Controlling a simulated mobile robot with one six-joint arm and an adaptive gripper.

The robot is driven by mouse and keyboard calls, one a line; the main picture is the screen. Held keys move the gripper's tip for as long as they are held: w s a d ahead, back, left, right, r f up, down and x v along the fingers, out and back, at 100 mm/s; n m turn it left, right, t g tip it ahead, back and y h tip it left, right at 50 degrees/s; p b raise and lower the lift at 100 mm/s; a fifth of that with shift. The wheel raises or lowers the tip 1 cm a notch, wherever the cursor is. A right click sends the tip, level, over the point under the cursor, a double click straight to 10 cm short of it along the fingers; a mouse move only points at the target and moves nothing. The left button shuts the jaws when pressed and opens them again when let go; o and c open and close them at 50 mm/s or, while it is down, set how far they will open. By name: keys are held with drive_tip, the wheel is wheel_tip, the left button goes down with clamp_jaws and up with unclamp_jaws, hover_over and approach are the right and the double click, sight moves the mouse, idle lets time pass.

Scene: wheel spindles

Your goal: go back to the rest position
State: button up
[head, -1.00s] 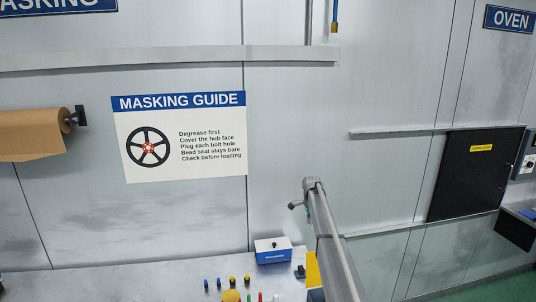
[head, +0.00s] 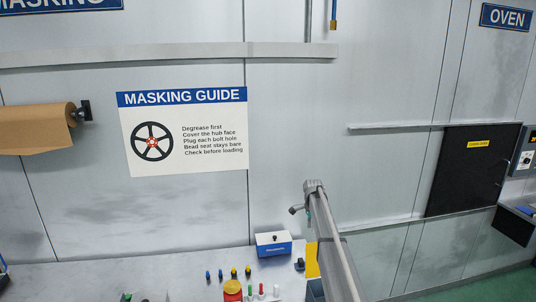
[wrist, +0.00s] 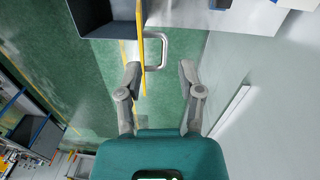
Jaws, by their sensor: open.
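My gripper (wrist: 160,82) shows in the wrist view with its two grey fingers spread apart. Nothing is between the fingertips; the green floor (wrist: 100,88) and a metal handle (wrist: 158,50) lie beyond them. In the head view only my arm's grey link shows at the lower middle, and the gripper itself is not visible there.
A bench (head: 150,275) along the wall holds a blue and white box (head: 273,244), a red and yellow container (head: 233,290) and several small coloured plugs. A black oven panel (head: 470,170) is at the right. A dark grey bin (wrist: 90,18) is near the gripper.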

drive_tip(key=s+f+n+b, duration=0.5)
drive_tip(key=s+f+b, duration=0.1)
drive_tip(key=s, duration=1)
drive_tip(key=s+a+f+n+b, duration=0.1)
drive_tip(key=s+f+n+b, duration=0.4)
drive_tip(key=s, duration=1.1)
drive_tip(key=s+a+f+n+b, duration=0.1)
drive_tip(key=s+f+n+b, duration=0.4)
drive_tip(key=s+f+b, duration=0.4)
drive_tip(key=s, duration=0.7)
drive_tip(key=shift+f+t, duration=0.3)
drive_tip(key=shift+t, duration=0.1)
